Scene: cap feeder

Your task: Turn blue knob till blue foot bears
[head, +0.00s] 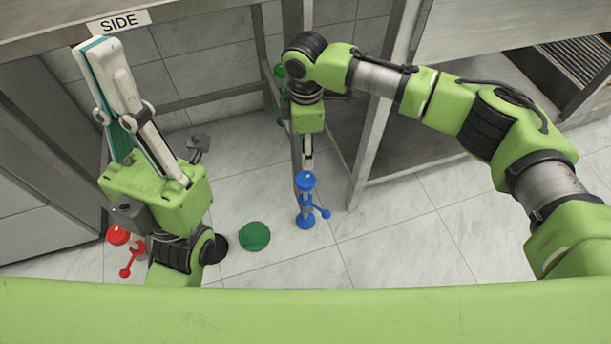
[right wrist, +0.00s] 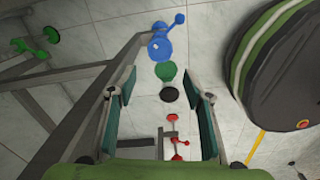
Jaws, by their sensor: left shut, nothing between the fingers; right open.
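A blue fitting stands at the lower end of a table leg in the head view. It has a round blue cap (head: 305,180), a short side arm with a ball end (head: 325,213) and a blue base (head: 306,222) at the floor. Whether the base bears on the tiles cannot be told. In the right wrist view the blue cap (right wrist: 160,48) lies beyond my open right gripper (right wrist: 160,78), apart from its fingers. In the head view my right gripper (head: 307,152) hangs above the cap, mostly hidden. My left gripper (head: 92,46) is shut and empty, raised at upper left.
A green disc (head: 254,236) and a black disc (head: 220,247) lie on the tiled floor. A red fitting (head: 118,235) is at lower left, partly behind my left arm. Green fittings (head: 280,72) sit further back.

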